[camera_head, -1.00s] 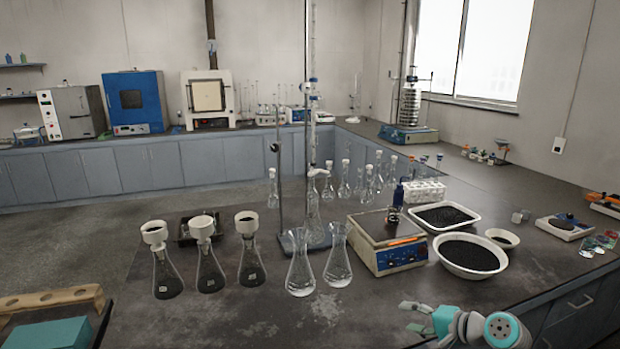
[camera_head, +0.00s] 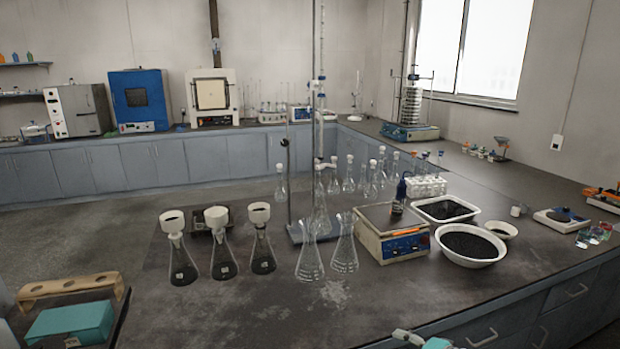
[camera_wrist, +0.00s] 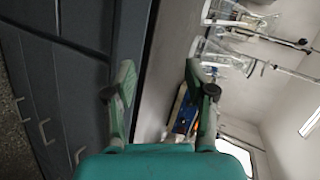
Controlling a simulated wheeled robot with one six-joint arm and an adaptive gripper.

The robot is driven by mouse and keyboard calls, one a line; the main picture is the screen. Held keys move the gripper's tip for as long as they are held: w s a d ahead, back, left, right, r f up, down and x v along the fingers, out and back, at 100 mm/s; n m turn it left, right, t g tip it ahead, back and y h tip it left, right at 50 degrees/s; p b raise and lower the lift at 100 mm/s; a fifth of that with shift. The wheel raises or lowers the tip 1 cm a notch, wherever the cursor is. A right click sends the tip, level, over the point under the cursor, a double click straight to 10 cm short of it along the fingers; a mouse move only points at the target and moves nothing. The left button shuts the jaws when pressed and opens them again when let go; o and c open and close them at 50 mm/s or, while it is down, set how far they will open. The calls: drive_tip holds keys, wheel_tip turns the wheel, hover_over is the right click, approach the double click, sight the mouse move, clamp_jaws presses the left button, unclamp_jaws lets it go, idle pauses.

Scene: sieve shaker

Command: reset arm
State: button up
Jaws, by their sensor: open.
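My gripper shows at the bottom edge of the head view (camera_head: 408,337), where only a small part of it is in frame, by the front edge of the dark bench (camera_head: 400,310). In the wrist view my gripper (camera_wrist: 160,92) has its two green-grey fingers spread apart with nothing between them. The wrist picture is turned sideways: grey cabinet fronts (camera_wrist: 60,110) lie left, and the bench top and glassware lie right.
A balance (camera_head: 405,243) and a white bowl of black grains (camera_head: 468,246) stand near the bench's front. Two clear flasks (camera_head: 310,262) and several funnel-topped flasks (camera_head: 222,262) stand left. A sieve shaker (camera_head: 410,130) stands at the back right. The front middle is clear.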

drive_tip(key=s+a+f+h, duration=0.3)
drive_tip(key=s+f, duration=0.9)
drive_tip(key=s, duration=0.1)
drive_tip(key=s+a+f+n+t+h, duration=0.2)
drive_tip(key=s+f+h, duration=0.1)
drive_tip(key=s, duration=1.1)
drive_tip(key=s+r+n+t, duration=0.1)
drive_tip(key=s+r+n, duration=0.1)
drive_tip(key=s+r, duration=0.4)
drive_tip(key=s+r+n, duration=0.3)
drive_tip(key=s+r, duration=0.3)
drive_tip(key=s, duration=0.6)
drive_tip(key=s+r+n+t+h, duration=0.1)
drive_tip(key=s+r+n, duration=0.1)
drive_tip(key=s+r, duration=0.4)
drive_tip(key=s+a, duration=0.1)
drive_tip(key=s, duration=0.3)
drive_tip(key=shift+n+t, duration=0.3)
drive_tip(key=shift+w, duration=0.1)
